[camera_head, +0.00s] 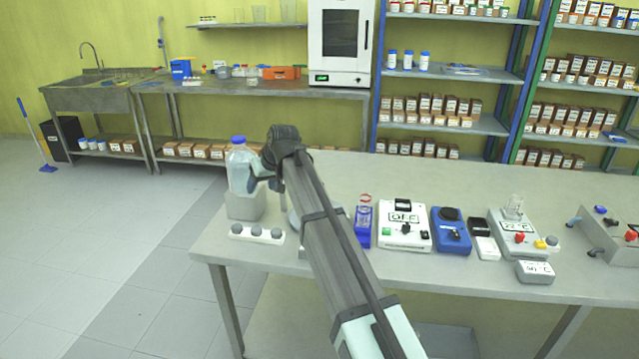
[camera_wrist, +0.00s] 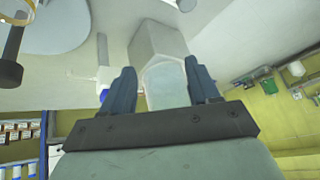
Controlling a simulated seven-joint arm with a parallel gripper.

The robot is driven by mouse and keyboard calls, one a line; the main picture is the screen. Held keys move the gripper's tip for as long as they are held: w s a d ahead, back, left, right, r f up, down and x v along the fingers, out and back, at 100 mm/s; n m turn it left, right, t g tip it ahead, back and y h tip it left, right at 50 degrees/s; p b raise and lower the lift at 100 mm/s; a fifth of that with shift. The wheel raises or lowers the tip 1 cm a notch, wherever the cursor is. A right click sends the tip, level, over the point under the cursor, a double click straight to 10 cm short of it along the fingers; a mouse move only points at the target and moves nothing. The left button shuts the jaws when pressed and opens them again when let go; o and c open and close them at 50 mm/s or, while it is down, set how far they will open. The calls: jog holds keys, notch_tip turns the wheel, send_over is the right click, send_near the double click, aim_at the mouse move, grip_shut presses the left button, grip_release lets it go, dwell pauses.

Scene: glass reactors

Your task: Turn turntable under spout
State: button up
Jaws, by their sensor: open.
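A clear bottle with a blue cap (camera_head: 238,165) stands on a grey block (camera_head: 245,207) at the bench's left end. My gripper (camera_head: 258,178) is beside the bottle, to its right. In the wrist view, my open gripper (camera_wrist: 163,88) has one dark finger on each side of the bottle (camera_wrist: 165,82); I cannot tell whether they touch it. The grey block also shows there (camera_wrist: 155,42). A round pale disc (camera_wrist: 52,24), perhaps the turntable, lies at the wrist view's upper left. In the head view, my arm mostly hides a round grey thing (camera_head: 294,217). No spout is clearly seen.
A white box with several grey knobs (camera_head: 257,234) sits at the bench's front left. Right of my arm stand a blue holder (camera_head: 363,225), a white device marked OFF (camera_head: 404,227) and a blue device (camera_head: 451,230). A yellow ring (camera_wrist: 15,14) shows in the wrist view.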

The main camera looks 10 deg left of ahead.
jog(key=w+d+r+h, duration=0.1)
jog(key=w+d+r, duration=0.15)
jog(key=d, duration=0.35)
jog(key=w+d+r+m+h, duration=0.1)
jog(key=w+d+r, duration=0.15)
jog(key=d, duration=0.35)
jog(key=w+d+r+h, duration=0.1)
jog(key=d+r, duration=0.3)
jog(key=d, duration=0.2)
jog(key=x, duration=1.4)
jog(key=shift+w+a+r, duration=0.1)
jog(key=shift+w, duration=0.05)
grip_shut()
